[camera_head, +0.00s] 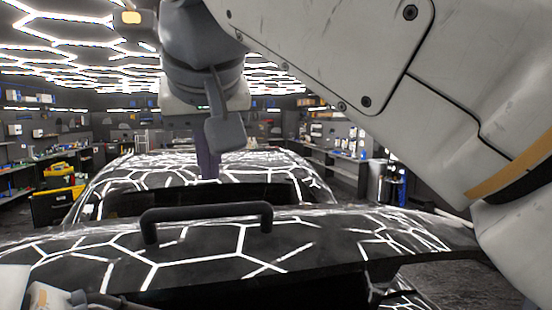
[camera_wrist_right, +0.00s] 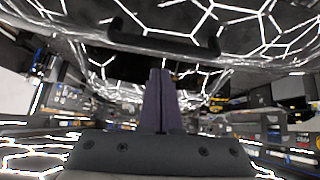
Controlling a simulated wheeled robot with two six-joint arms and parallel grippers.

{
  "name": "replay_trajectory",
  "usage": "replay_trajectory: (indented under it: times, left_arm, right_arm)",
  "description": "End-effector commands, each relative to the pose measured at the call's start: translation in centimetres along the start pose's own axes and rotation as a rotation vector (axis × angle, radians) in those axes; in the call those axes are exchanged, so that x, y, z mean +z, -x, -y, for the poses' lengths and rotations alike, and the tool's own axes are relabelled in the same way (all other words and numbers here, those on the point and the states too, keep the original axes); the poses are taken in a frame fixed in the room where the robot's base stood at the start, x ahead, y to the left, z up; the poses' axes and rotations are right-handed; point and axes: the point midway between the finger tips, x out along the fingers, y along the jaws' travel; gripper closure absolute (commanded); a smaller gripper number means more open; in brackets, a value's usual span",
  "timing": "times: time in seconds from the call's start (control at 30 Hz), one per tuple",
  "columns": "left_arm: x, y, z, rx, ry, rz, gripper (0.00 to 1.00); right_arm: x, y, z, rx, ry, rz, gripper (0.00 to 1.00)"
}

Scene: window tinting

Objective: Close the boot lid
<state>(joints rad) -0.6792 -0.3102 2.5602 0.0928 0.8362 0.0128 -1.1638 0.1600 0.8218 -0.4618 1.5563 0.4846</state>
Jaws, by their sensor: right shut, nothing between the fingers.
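The black, glossy boot lid (camera_head: 190,260) is raised and spans the front of the head view, with white hexagonal light reflections on it. A dark bar handle (camera_head: 207,211) stands on the lid near its far edge. My right gripper (camera_head: 208,172) points down, with its fingers shut and empty, just beyond the handle in the picture. In the right wrist view, the shut fingers (camera_wrist_right: 160,75) point toward the lid (camera_wrist_right: 240,35), below the handle (camera_wrist_right: 165,42). A gap shows between fingertips and handle there; contact with the lid cannot be told.
The car body (camera_head: 285,165) extends beyond the lid, with a dark opening in front of its roof. A yellow and black tool cart (camera_head: 58,200) stands at the left. Workbenches and shelves line the walls. My right arm covers the upper right.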

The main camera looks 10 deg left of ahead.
Motion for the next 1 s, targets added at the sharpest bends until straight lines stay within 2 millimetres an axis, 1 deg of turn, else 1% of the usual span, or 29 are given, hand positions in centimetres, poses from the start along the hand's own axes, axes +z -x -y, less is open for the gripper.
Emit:
replay_trajectory:
  times: [0.03, 0.1, 0.17, 0.27, 0.37, 0.47, 0.7, 0.73, 0.77, 0.8, 0.9, 1.0]
  left_arm:
    - [0.0, 1.0, -0.2, 0.001, -0.013, 0.001, 0.61]
    - [0.0, 1.3, -0.4, 0.001, -0.026, 0.001, 0.61]
    - [0.0, 1.3, -0.4, 0.001, -0.033, 0.001, 0.61]
    - [0.0, 1.2, -0.5, 0.001, -0.036, 0.002, 0.61]
    - [0.0, 0.9, -0.4, 0.001, -0.036, 0.001, 0.61]
    - [0.0, 0.9, -0.4, 0.001, -0.036, 0.001, 0.61]
    - [0.0, 1.5, -0.5, 0.001, -0.035, 0.001, 0.61]
    - [0.0, 1.6, -0.5, 0.001, -0.035, 0.001, 0.61]
    - [0.0, 1.6, -0.5, 0.001, -0.035, 0.001, 0.61]
    - [0.0, 1.4, -0.4, 0.001, -0.035, 0.001, 0.61]
    - [0.0, 1.3, -0.4, 0.001, -0.035, 0.001, 0.61]
    - [0.0, 1.4, -0.4, 0.001, -0.034, 0.001, 0.61]
  right_arm:
    - [-1.6, 0.9, 0.4, 0.0, -0.03, -0.031, 1.0]
    - [-2.7, 1.2, 0.8, 0.001, -0.064, -0.059, 1.0]
    - [-3.2, 1.2, 0.9, 0.001, -0.08, -0.073, 1.0]
    - [-3.5, 0.6, 1.0, 0.002, -0.092, -0.083, 1.0]
    - [-3.5, -0.8, 0.9, 0.004, -0.092, -0.082, 1.0]
    - [-3.6, -2.7, 0.8, 0.004, -0.092, -0.079, 1.0]
    - [-4.2, -7.9, 0.8, 0.004, -0.09, -0.078, 1.0]
    - [-4.2, -8.6, 0.7, 0.005, -0.091, -0.077, 1.0]
    - [-4.1, -8.8, 0.8, 0.002, -0.091, -0.079, 1.0]
    - [-3.4, -8.4, 0.9, -0.001, -0.09, -0.083, 1.0]
    - [-2.2, -8.1, 1.1, -0.002, -0.088, -0.082, 1.0]
    - [-1.4, -7.8, 1.2, -0.001, -0.089, -0.082, 1.0]
